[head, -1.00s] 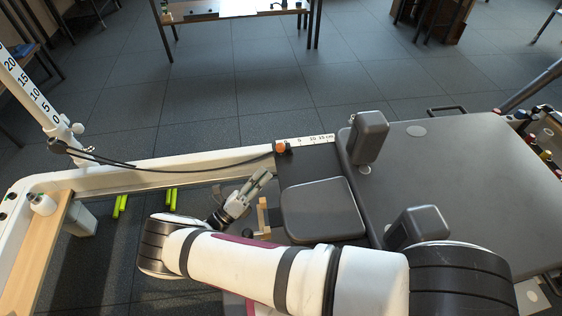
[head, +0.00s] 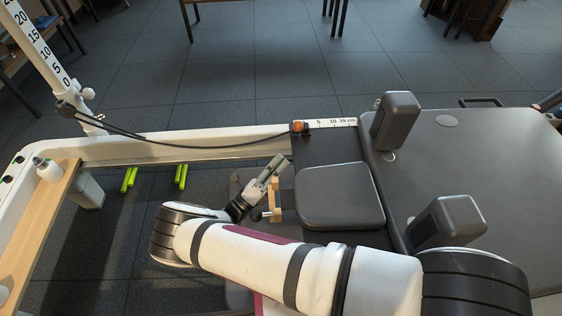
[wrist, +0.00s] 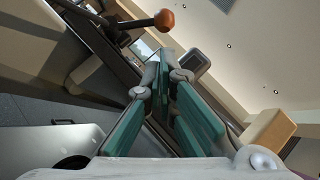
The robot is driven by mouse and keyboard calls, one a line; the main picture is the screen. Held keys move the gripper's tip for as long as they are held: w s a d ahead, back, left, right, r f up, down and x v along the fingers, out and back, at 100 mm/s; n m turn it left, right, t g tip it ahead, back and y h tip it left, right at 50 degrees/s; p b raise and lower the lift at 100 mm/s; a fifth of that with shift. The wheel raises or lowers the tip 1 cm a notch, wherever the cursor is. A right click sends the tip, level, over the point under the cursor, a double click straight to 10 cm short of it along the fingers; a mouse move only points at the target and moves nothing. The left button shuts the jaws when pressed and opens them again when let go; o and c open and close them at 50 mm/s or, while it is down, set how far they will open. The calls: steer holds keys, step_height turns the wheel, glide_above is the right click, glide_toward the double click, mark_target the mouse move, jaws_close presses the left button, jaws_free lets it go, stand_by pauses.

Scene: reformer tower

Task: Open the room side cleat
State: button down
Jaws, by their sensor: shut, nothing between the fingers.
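An orange-tipped fitting (head: 299,127) sits on the far rail, at the left end of a white scale. Black cords run to it from the post at left. I take it for the room side cleat, but its lever position is too small to tell. In the wrist view an orange-brown knob (wrist: 164,18) on a dark rod shows at the top, beyond the fingertips; it looks like the same fitting. My gripper (head: 278,164) is shut and empty, short of the far rail and apart from the fitting. In the wrist view my gripper (wrist: 168,70) shows its green-padded fingers pointing upward.
The padded carriage (head: 480,165) with two upright shoulder blocks (head: 397,120) fills the right. A dark headrest pad (head: 338,196) and a wooden block (head: 275,198) lie close to my gripper. The frame's far rail (head: 200,146) runs behind. Open floor shows inside the frame at left.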

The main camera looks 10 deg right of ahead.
mark_target(297, 127)
steer(key=b+x, duration=0.1)
steer(key=x, duration=0.6)
steer(key=shift+w+d+r, duration=0.1)
steer(key=shift+w+d, duration=0.1)
steer(key=shift+d, duration=0.15)
